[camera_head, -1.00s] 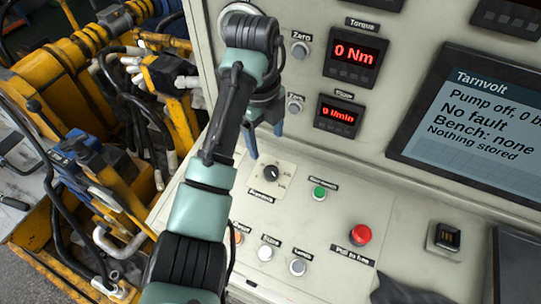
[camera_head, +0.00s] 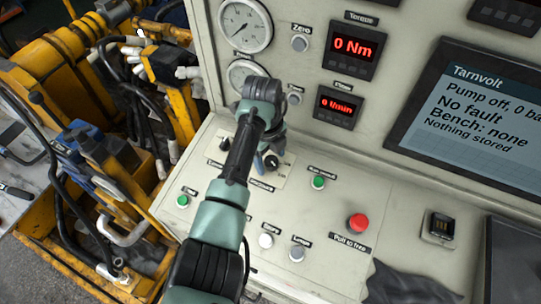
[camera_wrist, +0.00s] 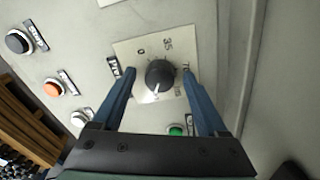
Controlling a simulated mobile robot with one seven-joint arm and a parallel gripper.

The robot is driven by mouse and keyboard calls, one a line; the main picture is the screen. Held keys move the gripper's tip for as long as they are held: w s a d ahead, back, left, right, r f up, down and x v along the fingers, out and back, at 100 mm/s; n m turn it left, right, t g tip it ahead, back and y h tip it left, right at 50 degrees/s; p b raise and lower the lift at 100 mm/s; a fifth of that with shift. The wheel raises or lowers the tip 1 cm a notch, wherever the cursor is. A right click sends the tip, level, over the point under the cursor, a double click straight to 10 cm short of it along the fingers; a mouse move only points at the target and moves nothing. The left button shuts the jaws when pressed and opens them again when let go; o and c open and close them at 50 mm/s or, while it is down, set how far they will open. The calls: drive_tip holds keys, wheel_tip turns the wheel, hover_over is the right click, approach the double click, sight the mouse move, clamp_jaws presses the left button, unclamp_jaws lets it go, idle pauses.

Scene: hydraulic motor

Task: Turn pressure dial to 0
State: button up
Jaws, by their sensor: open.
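The pressure dial (camera_wrist: 160,75) is a round black knob on a pale square plate with numbers around it, among them 0 and 35. Its white pointer mark is on the knob's lower edge in the wrist view, away from the 0 at upper left. My gripper (camera_wrist: 158,73) is open, with one blue finger on each side of the dial and gaps between fingers and knob. In the head view my gripper (camera_head: 268,164) is low over the panel at the dial (camera_head: 271,161), partly covering its plate. Whether the fingertips reach knob depth I cannot tell.
A green button (camera_head: 318,182), a red push button (camera_head: 358,222), a white button (camera_head: 266,240) and a grey button (camera_head: 297,253) are on the sloping panel. Another black knob (camera_head: 226,144) is left of the dial. Gauges (camera_head: 245,25) and displays (camera_head: 350,48) fill the upright face.

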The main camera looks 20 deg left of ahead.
clamp_jaws()
drive_tip(key=shift+n, duration=0.3)
